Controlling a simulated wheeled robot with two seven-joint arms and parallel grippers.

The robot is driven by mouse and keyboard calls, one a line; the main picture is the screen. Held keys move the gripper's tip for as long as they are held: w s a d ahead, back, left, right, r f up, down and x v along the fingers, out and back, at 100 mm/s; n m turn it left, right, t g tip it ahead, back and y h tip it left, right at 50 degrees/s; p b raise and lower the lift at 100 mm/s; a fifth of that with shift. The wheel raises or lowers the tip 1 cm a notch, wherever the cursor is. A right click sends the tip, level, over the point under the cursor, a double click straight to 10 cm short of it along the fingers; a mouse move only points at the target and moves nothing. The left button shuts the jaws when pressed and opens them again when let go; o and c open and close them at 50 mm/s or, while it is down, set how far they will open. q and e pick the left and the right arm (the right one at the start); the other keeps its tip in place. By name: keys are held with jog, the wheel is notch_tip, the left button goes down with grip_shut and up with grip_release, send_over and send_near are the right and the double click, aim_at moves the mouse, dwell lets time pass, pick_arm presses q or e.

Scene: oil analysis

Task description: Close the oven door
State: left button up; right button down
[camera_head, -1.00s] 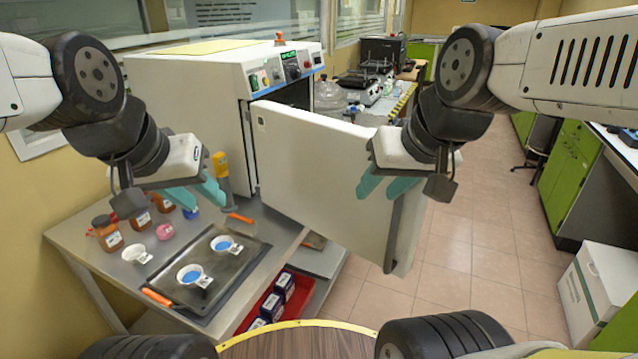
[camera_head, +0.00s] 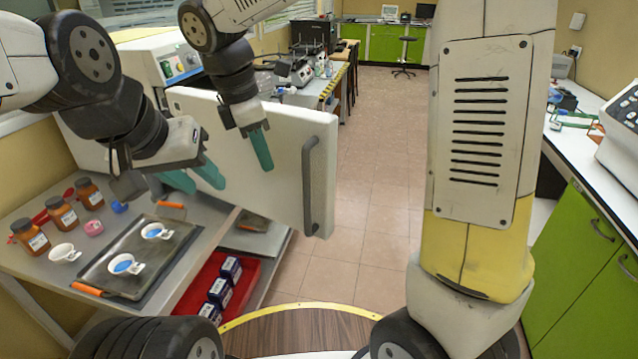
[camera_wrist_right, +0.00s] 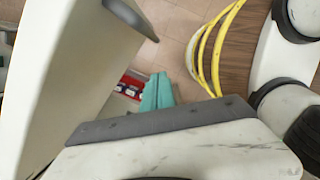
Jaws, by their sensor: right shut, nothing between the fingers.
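The white oven (camera_head: 140,55) stands at the left, partly hidden behind my left arm. Its thick white door (camera_head: 285,150) stands open, with a grey bar handle (camera_head: 310,185) near its free edge. In the right wrist view the door (camera_wrist_right: 75,80) fills the left side. My left gripper (camera_head: 195,178) hangs over the table at the left, in front of the door's lower left part; its teal fingers look apart. My right gripper (camera_head: 261,150) appears in front of the door's outer face, fingers together and empty; contact with the door cannot be told. Its fingers (camera_wrist_right: 157,92) also show in the wrist view.
A metal table (camera_head: 35,280) holds a dark tray (camera_head: 140,255) with two small cups, plus brown bottles (camera_head: 62,212). A red bin (camera_head: 225,285) with boxes is below. Green cabinets (camera_head: 575,240) stand at the right. The tiled floor (camera_head: 375,170) beyond the door is clear.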

jog(key=w+d+f, duration=0.1)
jog(key=d+f, duration=0.1)
jog(key=f, duration=0.3)
jog(key=w+d+f+n, duration=0.1)
jog(key=d+f, duration=0.2)
jog(key=f, duration=0.2)
jog(key=shift+w+f, duration=0.25)
jog(key=shift+d, duration=0.15)
